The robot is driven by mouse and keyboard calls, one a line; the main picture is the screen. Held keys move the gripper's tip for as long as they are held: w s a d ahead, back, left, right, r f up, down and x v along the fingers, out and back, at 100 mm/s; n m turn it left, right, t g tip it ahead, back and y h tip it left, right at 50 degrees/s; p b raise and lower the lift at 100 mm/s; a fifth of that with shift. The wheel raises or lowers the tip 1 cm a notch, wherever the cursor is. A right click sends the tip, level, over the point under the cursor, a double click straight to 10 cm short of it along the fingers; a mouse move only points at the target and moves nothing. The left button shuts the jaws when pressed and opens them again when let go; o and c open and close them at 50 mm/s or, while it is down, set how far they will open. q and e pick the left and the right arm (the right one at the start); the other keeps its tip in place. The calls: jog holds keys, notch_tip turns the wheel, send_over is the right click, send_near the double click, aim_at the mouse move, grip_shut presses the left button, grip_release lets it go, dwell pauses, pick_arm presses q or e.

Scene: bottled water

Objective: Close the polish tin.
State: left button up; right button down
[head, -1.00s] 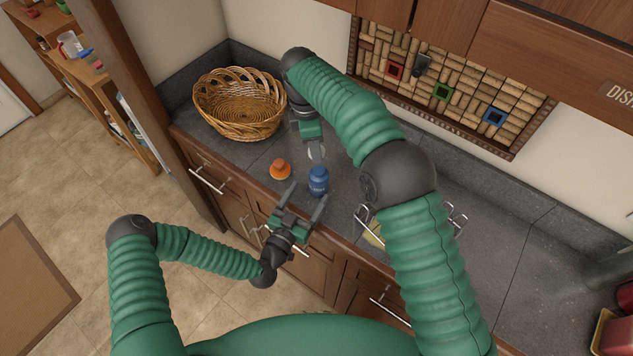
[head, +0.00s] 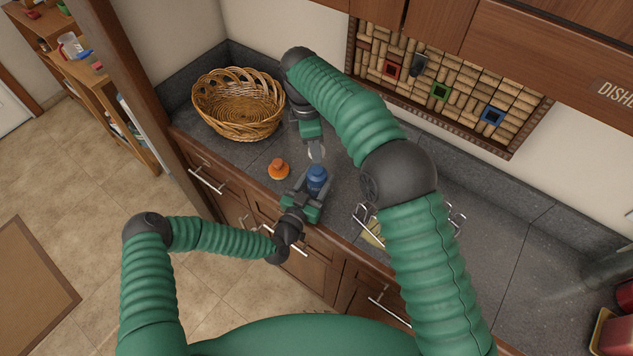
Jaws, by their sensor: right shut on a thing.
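A small blue jar-like container (head: 317,179), which may be the polish tin, stands on the grey counter. My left gripper (head: 314,176) is open, with its fingers on either side of the blue container; I cannot tell whether they touch it. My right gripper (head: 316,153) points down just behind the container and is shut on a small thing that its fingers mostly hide. A small orange object (head: 279,169) with a raised knob-like top sits on the counter to the left. I cannot tell whether it is a lid.
A wicker basket (head: 240,130) stands at the back left of the counter. A metal wire rack (head: 361,216) is partly hidden behind my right arm. A cork-covered board (head: 448,88) hangs on the wall. The counter's front edge runs just below my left gripper.

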pick_arm(q)
grip_shut()
pick_arm(e)
jog(key=shift+f, duration=0.2)
send_over(316, 169)
jog(key=shift+s+f, duration=0.1)
jog(key=shift+f, duration=2.15)
jog(key=shift+a+f, duration=0.1)
jog(key=shift+f, duration=0.8)
jog(key=shift+f, duration=0.6)
